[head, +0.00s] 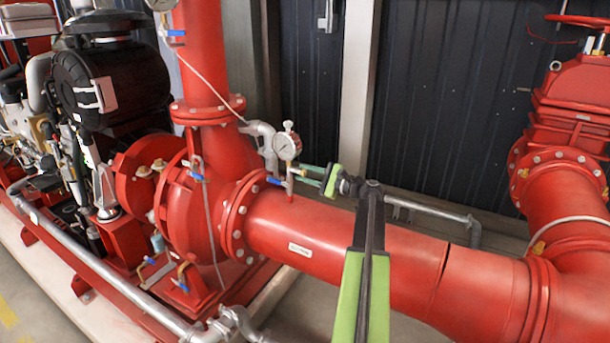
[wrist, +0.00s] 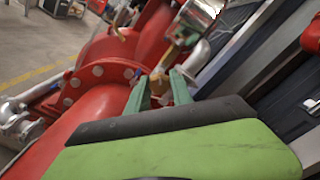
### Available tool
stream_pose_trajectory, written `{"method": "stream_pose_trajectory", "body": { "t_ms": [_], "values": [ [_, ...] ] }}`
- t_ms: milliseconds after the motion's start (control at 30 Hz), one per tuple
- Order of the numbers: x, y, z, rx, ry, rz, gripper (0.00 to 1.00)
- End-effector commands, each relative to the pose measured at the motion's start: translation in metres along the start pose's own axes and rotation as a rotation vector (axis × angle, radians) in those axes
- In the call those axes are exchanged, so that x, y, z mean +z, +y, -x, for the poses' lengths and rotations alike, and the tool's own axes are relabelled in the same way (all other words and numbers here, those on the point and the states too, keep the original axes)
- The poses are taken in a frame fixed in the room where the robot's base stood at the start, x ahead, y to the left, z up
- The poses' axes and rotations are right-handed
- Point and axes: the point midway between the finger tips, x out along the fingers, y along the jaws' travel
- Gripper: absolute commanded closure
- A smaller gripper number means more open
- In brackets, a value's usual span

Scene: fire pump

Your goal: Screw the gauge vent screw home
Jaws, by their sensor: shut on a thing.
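The pressure gauge (head: 287,146) stands upright on a short stem above the large red pipe (head: 310,235). A small valve fitting with a blue lever (head: 274,181) sits below its dial. In the wrist view the gauge (wrist: 203,10) is cut off by the top edge. My gripper (head: 301,174) reaches from the right to the stem just below the dial. In the wrist view its two green fingers (wrist: 160,78) close at the stem on a small part, apparently the vent screw. The screw is mostly hidden by the fingertips, and its depth cannot be told.
A bolted red flange (head: 238,216) and the pump casing lie left of the gauge. A thin grey pipe (head: 430,208) runs behind the red pipe. A dark ribbed wall (head: 450,110) stands behind. A red valve body (head: 570,95) rises at the right.

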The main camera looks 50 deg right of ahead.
Motion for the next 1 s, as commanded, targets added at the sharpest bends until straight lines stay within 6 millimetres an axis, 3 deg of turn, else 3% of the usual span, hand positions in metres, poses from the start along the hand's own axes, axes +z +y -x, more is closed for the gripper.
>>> {"method": "stream_pose_trajectory", "body": {
  "t_ms": [500, 1000],
  "values": [
    [0.0, 0.0017, 0.0004, 0.003, 0.001, -0.445, 1.0],
    [0.0002, 0.0022, 0.0002, 0.004, 0.002, -0.637, 1.0]
  ]
}}
